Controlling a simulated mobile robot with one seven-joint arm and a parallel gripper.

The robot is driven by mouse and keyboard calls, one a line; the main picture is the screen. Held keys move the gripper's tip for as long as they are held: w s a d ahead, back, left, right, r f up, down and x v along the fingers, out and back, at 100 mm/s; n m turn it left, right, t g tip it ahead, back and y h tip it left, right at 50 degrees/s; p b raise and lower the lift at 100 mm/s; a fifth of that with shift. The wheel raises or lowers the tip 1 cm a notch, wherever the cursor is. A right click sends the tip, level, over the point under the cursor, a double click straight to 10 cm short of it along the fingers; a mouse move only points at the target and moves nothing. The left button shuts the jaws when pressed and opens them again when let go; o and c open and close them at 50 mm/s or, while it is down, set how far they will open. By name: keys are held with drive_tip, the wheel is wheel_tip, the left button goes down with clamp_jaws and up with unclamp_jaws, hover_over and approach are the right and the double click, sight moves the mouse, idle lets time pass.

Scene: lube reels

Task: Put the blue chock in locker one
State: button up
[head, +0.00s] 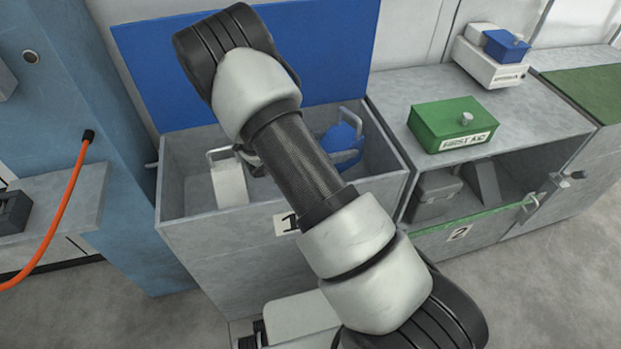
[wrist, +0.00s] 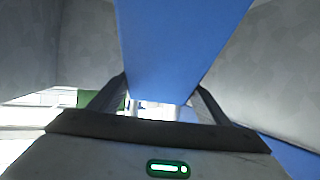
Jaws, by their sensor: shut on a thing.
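The blue chock (head: 342,143) shows right of my arm in the head view, inside the open top of locker one (head: 225,255), partly hidden by the arm. A loop handle stands at its top. In the wrist view, the blue chock (wrist: 182,45) fills the space between the fingers of my gripper (wrist: 160,88), which is shut on it. Grey walls lie on both sides there. In the head view my gripper is mostly hidden behind my arm. Whether the chock touches the locker's floor cannot be told.
The blue lid (head: 330,55) of locker one stands raised at the back. A white chock with a handle (head: 229,184) is in its left part. Locker two (head: 470,236), at right, bears a green first aid box (head: 445,130). An orange hose (head: 60,220) hangs at left.

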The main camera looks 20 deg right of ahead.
drive_tip(key=shift+f+b, duration=0.8)
drive_tip(key=shift+f, duration=2.8)
drive_tip(key=shift+f, duration=0.15)
drive_tip(key=o, duration=1.8)
drive_tip(key=shift+f, duration=0.1)
drive_tip(key=shift+c, duration=0.2)
drive_tip(key=shift+r, duration=0.2)
drive_tip(key=shift+s+a+r, duration=0.1)
drive_tip(key=shift+a+r, duration=0.05)
drive_tip(key=shift+a, duration=0.1)
drive_tip(key=p+v, duration=0.1)
drive_tip(key=v, duration=0.6)
